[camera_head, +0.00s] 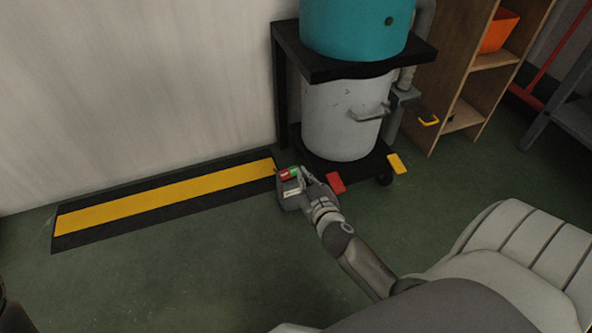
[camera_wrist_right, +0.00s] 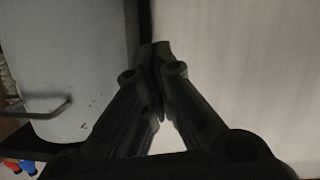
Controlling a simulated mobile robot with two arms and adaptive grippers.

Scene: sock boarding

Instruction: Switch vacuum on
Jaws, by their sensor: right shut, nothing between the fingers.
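The vacuum has a teal upper drum (camera_head: 355,25) and a pale grey bin (camera_head: 342,115) on a black wheeled frame. A small grey switch box (camera_head: 290,198) with a red and a green button (camera_head: 294,170) stands low in front of the frame. My right gripper (camera_head: 304,178) is at the box's right side, close to the green button; whether it touches is unclear. In the right wrist view, its fingers (camera_wrist_right: 156,58) are together and empty, with the bin (camera_wrist_right: 75,65) behind on the left. My left gripper is not in view.
A black and yellow floor strip (camera_head: 165,198) runs along the pale wall (camera_head: 130,80). A red pedal (camera_head: 336,183) and a yellow pedal (camera_head: 397,163) stick out at the frame's base. A wooden shelf (camera_head: 450,85) stands at right. The green floor at front left is clear.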

